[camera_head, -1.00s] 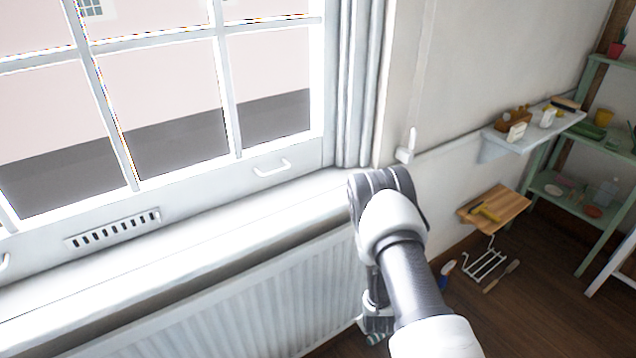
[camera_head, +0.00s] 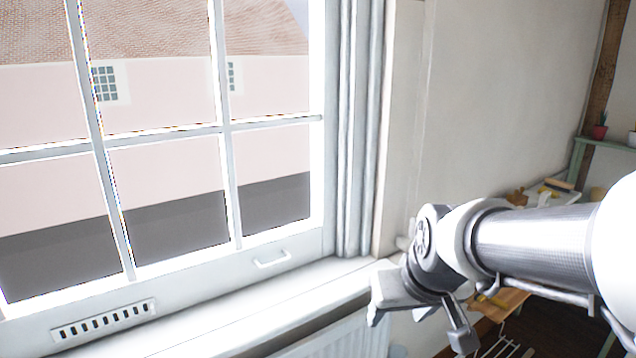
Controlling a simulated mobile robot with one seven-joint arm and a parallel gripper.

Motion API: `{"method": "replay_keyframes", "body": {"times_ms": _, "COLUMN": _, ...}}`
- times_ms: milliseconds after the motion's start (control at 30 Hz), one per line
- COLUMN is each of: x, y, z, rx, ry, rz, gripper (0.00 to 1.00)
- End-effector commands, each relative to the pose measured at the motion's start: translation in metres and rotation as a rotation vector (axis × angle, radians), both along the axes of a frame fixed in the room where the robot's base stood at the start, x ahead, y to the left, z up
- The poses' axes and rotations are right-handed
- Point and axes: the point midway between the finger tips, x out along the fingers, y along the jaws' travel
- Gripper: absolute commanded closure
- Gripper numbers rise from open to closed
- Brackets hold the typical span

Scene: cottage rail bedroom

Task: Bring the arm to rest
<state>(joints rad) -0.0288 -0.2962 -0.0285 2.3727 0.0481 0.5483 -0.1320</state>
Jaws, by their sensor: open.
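My arm reaches in from the right edge, raised in front of the wall and the right end of the window sill. My gripper (camera_head: 419,332) is at its end, pointing down and to the left. Its two fingers are spread apart and nothing shows between them. In this view it overlaps the right end of the sill and the radiator's top; I cannot tell how near it is to them.
A window (camera_head: 180,130) with a white sill (camera_head: 215,318) fills the left, above a radiator (camera_head: 345,338). A wall shelf (camera_head: 548,192) with small items and a green rack (camera_head: 600,143) stand behind my arm. A wooden board (camera_head: 503,303) shows below it.

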Motion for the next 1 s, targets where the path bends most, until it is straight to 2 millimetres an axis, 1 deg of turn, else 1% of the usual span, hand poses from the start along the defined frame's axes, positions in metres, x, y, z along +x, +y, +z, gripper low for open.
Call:
{"method": "replay_keyframes", "body": {"times_ms": 33, "x": -0.018, "y": -0.001, "z": 0.012, "rx": 0.005, "ry": -0.006, "rz": -0.011, "gripper": 0.45}}
{"method": "replay_keyframes", "body": {"times_ms": 100, "x": -0.04, "y": -0.002, "z": 0.021, "rx": 0.008, "ry": 0.001, "rz": -0.025, "gripper": 0.45}}
{"method": "replay_keyframes", "body": {"times_ms": 300, "x": -0.091, "y": -0.004, "z": 0.037, "rx": 0.013, "ry": 0.013, "rz": -0.062, "gripper": 0.45}}
{"method": "replay_keyframes", "body": {"times_ms": 467, "x": -0.127, "y": -0.007, "z": 0.042, "rx": 0.013, "ry": 0.021, "rz": -0.092, "gripper": 0.45}}
{"method": "replay_keyframes", "body": {"times_ms": 500, "x": -0.13, "y": -0.007, "z": 0.054, "rx": 0.013, "ry": 0.025, "rz": -0.096, "gripper": 0.45}}
{"method": "replay_keyframes", "body": {"times_ms": 533, "x": -0.128, "y": -0.007, "z": 0.065, "rx": 0.014, "ry": 0.027, "rz": -0.096, "gripper": 0.45}}
{"method": "replay_keyframes", "body": {"times_ms": 767, "x": -0.127, "y": -0.007, "z": 0.114, "rx": 0.014, "ry": 0.028, "rz": -0.094, "gripper": 0.45}}
{"method": "replay_keyframes", "body": {"times_ms": 867, "x": -0.127, "y": -0.007, "z": 0.143, "rx": 0.014, "ry": 0.028, "rz": -0.094, "gripper": 0.45}}
{"method": "replay_keyframes", "body": {"times_ms": 1000, "x": -0.127, "y": -0.007, "z": 0.189, "rx": 0.014, "ry": 0.027, "rz": -0.094, "gripper": 0.45}}
